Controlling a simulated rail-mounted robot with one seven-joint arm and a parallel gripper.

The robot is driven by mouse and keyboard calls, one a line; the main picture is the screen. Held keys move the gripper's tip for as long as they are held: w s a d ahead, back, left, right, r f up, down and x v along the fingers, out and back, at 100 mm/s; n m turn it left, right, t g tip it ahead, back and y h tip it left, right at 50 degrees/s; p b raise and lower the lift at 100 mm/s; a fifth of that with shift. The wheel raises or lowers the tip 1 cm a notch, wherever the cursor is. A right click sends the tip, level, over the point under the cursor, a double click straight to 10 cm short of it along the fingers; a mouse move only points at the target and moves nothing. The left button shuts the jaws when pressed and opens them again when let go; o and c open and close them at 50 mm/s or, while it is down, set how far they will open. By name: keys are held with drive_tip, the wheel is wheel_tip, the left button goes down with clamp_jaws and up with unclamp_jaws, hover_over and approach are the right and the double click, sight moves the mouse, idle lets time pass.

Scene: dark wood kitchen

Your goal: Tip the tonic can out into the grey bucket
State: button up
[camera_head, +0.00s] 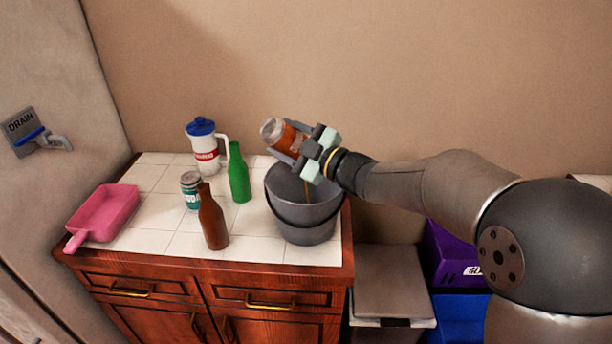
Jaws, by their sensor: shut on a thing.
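My gripper (304,152) is shut on an orange can with a silvery end (283,134), which I take as the tonic can; its label cannot be read. The can is tilted over the grey bucket (305,222), silvery end up and to the left, its other end hidden by my gripper. A thin brownish stream (307,190) shows below my gripper, running down into the bucket. The bucket stands upright at the right end of the tiled counter. Its inside bottom is hidden.
A brown bottle (213,220), green bottle (239,175), teal can (191,190) and white jug with blue lid (206,150) stand left of the bucket. A pink scoop-like tray (104,212) lies at the counter's left. Purple (455,255) and blue bins (460,316) stand right, below.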

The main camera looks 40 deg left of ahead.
drive_tip(key=shift+w+d+r+m, duration=0.15)
drive_tip(key=shift+r+m, duration=0.15)
drive_tip(key=shift+r, duration=0.2)
idle(1.1)
